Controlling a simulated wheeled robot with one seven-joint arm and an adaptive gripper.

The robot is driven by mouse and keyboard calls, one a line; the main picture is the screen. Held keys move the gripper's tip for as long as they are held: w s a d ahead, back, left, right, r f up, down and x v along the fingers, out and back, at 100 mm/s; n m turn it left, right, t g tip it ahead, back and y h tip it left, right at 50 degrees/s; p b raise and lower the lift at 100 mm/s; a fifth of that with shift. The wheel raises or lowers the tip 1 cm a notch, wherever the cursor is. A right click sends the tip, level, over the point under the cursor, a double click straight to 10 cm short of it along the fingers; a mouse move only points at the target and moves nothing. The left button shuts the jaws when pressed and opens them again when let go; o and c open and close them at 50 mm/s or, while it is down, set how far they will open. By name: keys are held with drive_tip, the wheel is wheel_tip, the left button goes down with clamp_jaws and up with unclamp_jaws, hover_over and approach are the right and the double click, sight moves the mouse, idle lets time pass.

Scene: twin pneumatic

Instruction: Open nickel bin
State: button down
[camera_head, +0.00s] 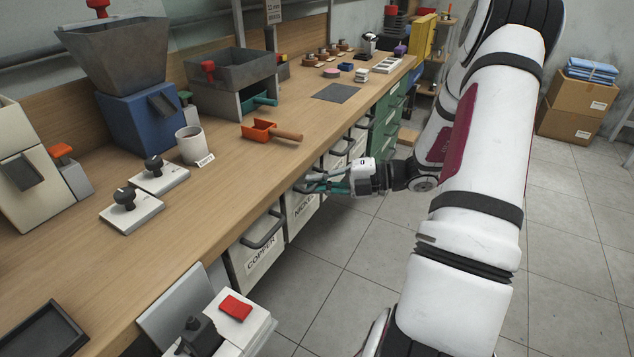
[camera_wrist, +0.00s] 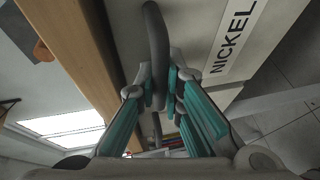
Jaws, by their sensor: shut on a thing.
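The nickel bin (camera_head: 301,213) is a pale bin front under the workbench edge, labelled NICKEL. In the wrist view its front (camera_wrist: 262,22) and label fill the upper right. Its dark curved handle (camera_wrist: 157,38) runs down between my fingers. My gripper (camera_head: 318,184) is at the handle, with its teal-padded fingers shut on it from both sides. In the wrist view my gripper (camera_wrist: 160,88) closes around the handle bar. How far the bin stands out from the bench is hard to tell.
The copper bin (camera_head: 255,254) hangs just nearer, with its own handle. More bins and green drawers (camera_head: 385,125) continue farther along. The wooden bench (camera_head: 215,215) overhangs them, with an orange scoop (camera_head: 258,131) on top. The tiled floor (camera_head: 345,285) beside the bins is clear.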

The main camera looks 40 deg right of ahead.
drive_tip(key=shift+s+d+f+t+p, duration=0.15)
drive_tip(key=shift+s+t, duration=0.05)
drive_tip(key=shift+s, duration=0.15)
drive_tip(key=shift+s+d+f+t+p, duration=0.15)
drive_tip(key=shift+s+t, duration=0.05)
drive_tip(key=shift+s, duration=0.15)
drive_tip(key=s+d+f+t+y+p, duration=0.1)
drive_tip(key=s+d+f+p, duration=0.1)
drive_tip(key=s+f, duration=0.4)
drive_tip(key=shift+s+d+n+y+p, duration=0.3)
drive_tip(key=shift+s+d+n+p, duration=0.1)
drive_tip(key=shift+s, duration=0.45)
drive_tip(key=shift+f, duration=0.1)
drive_tip(key=c, duration=2)
unclamp_jaws()
drive_tip(key=shift+o, duration=0.2)
